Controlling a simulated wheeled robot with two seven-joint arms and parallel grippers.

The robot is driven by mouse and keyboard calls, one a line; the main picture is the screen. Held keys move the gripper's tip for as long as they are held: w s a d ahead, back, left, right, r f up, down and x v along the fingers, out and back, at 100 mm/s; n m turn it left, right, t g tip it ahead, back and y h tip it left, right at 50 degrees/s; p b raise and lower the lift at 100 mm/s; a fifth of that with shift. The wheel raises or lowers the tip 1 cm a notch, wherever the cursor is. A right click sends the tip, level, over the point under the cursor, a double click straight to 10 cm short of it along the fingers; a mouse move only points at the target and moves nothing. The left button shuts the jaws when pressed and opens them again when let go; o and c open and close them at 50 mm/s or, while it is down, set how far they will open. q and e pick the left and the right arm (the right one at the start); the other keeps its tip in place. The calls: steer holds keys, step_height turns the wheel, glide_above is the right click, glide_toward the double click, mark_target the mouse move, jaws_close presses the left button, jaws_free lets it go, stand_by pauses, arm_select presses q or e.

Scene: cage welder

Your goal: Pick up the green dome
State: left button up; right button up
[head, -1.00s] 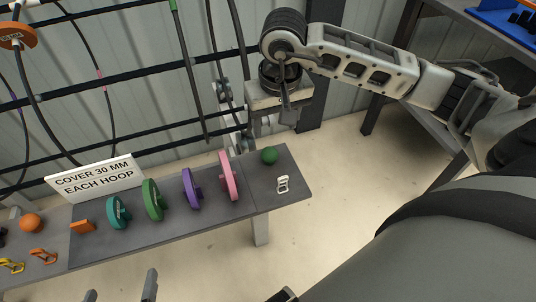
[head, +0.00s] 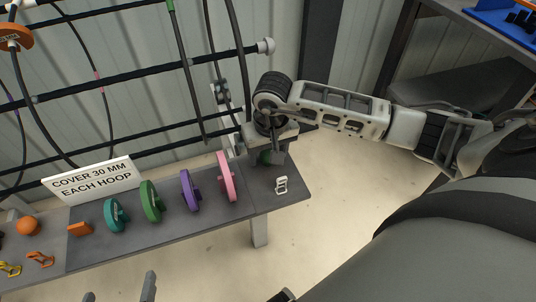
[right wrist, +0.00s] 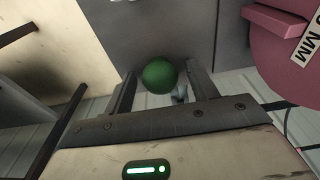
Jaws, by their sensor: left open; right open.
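The green dome (head: 265,157) is on the right end of the grey bench, mostly hidden behind my right gripper in the head view. In the right wrist view the dome (right wrist: 159,75) shows round and whole, lined up between the two fingertips with gaps on both sides. My right gripper (head: 272,152) is open and points down, right over the dome. I cannot tell how far down the fingers reach around it. My left gripper (head: 120,288) is open and empty at the bottom edge of the head view, in front of the bench.
A pink disc (head: 227,177) stands just left of the dome, with purple (head: 189,190), green (head: 151,201) and teal (head: 115,214) discs further left. A small white clip (head: 281,185) lies right of the dome. A black-barred cage (head: 150,73) rises behind the bench.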

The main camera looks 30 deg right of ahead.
steer(key=c, duration=0.9)
steer(key=shift+r, duration=0.1)
